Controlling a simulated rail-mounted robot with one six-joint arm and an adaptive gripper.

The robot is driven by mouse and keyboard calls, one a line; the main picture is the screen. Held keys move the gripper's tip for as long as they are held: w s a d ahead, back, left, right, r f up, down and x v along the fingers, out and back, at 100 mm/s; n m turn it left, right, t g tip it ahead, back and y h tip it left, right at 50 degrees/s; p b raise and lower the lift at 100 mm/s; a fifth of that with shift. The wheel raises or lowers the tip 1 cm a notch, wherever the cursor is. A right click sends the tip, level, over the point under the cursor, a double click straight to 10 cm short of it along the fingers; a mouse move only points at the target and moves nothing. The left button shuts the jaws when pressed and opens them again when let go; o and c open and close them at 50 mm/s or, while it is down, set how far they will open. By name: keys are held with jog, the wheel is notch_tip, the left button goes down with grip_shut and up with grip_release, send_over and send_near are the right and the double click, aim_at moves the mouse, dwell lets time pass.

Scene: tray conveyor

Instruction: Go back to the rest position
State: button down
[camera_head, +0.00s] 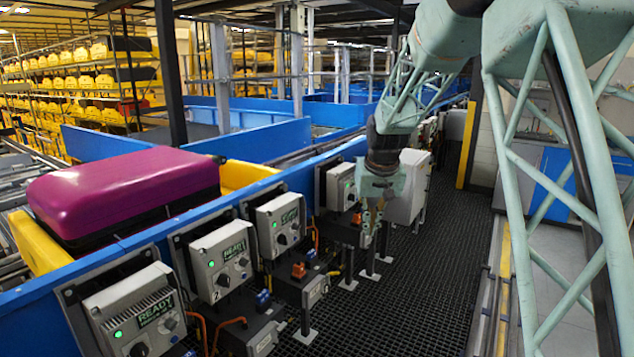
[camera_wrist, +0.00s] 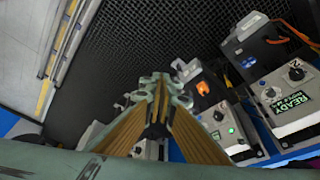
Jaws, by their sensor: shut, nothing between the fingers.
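My gripper (camera_head: 371,222) hangs from my arm above the dark grated walkway, just right of the row of control boxes, in the head view. Its fingers point down and are together with nothing between them. In the wrist view my gripper (camera_wrist: 158,88) shows its two fingers closed side by side over the dark grating. It touches no box that I can make out.
A purple suitcase (camera_head: 125,185) lies in a yellow tray (camera_head: 38,245) on the blue conveyor at left. Several grey control boxes with READY labels, such as this box (camera_head: 222,262), line the conveyor's side. The grated walkway (camera_head: 425,275) is clear. Yellow-tray racks stand far left.

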jog(key=s+d+r, duration=0.1)
jog(key=s+r, duration=0.5)
jog(key=s, duration=0.4)
jog(key=s+d+r, duration=0.1)
jog(key=s+r, duration=0.4)
jog(key=s, duration=0.5)
jog(key=s+d+r, duration=0.1)
jog(key=s+r, duration=0.5)
jog(key=s, duration=0.4)
jog(key=s+d+f, duration=0.1)
jog(key=s+f, duration=0.1)
jog(key=s, duration=2.9)
jog(key=shift+s+d, duration=0.25)
jog(key=shift+d, duration=0.1)
jog(key=c, duration=3.4)
grip_release()
